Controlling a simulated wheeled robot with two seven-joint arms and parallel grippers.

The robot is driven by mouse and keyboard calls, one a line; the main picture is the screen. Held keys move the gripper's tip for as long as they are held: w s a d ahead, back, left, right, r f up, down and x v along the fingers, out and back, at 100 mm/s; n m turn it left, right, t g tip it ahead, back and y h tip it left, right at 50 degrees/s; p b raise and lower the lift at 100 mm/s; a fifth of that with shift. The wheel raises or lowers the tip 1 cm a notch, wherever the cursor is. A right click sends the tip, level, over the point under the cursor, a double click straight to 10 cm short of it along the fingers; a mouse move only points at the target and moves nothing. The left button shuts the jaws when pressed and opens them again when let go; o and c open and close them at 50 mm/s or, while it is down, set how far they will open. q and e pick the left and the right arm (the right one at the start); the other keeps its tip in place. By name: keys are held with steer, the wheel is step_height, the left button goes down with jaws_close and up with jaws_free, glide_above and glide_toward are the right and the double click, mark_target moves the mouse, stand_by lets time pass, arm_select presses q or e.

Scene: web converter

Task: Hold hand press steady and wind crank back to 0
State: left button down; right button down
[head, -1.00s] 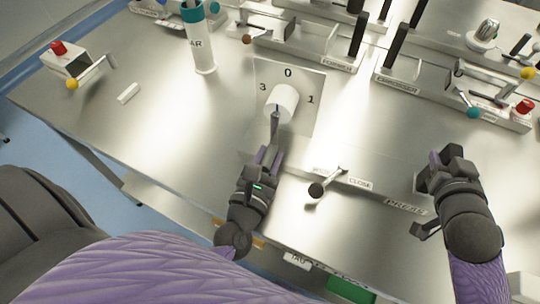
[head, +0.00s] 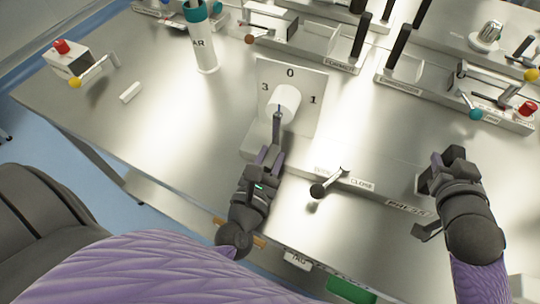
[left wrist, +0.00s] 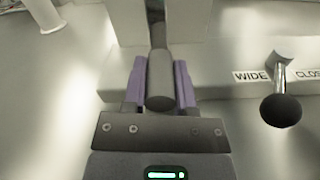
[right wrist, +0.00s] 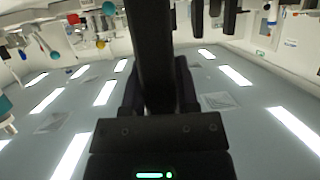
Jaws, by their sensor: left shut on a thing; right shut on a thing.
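The crank has a white hub (head: 285,101) on an upright plate (head: 308,104) marked 0 at the top, 3 at left and 1 at right. Its arm (head: 278,122) points down, away from the 0. My left gripper (head: 270,156) is shut on the crank's grey grip (left wrist: 160,80), seen between the purple fingers in the left wrist view. My right gripper (head: 447,158) is at the right, beyond the PRESS label (head: 408,208). It is shut on a black bar (right wrist: 150,50), apparently the press handle. The rest of the press is mostly hidden by the gripper and arm.
A lever with a black knob (head: 317,190) stands beside the WIDE/CLOSE label, right of my left gripper. A white cylinder with a teal top (head: 203,45) and a red-button box (head: 70,58) stand behind left. Fixtures with black handles line the back.

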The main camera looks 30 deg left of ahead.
arm_select(q)
steer(key=shift+d, duration=0.1)
stand_by(0.3)
steer(key=d+n, duration=0.2)
steer(key=n, duration=0.1)
steer(key=shift+w+r, duration=0.15)
steer(key=d+n, duration=0.1)
steer(key=n, duration=0.1)
steer(key=shift+w+d+r+n, duration=0.1)
steer(key=shift+d+r+n, duration=0.2)
steer(key=shift+d+r, duration=0.1)
steer(key=shift+d+r+n, duration=0.5)
steer(key=shift+d+n, duration=0.25)
steer(key=shift+n, duration=0.45)
steer(key=shift+w+d+r+n, duration=0.1)
steer(key=shift+d+r+n, duration=0.3)
steer(key=shift+n, duration=0.3)
steer(key=shift+w+d+r+n, duration=0.1)
steer(key=shift+d+r+n, duration=0.2)
steer(key=shift+n, duration=0.4)
steer(key=shift+r, duration=0.1)
steer(key=shift+c, duration=2)
jaws_free()
steer(key=shift+s, duration=0.1)
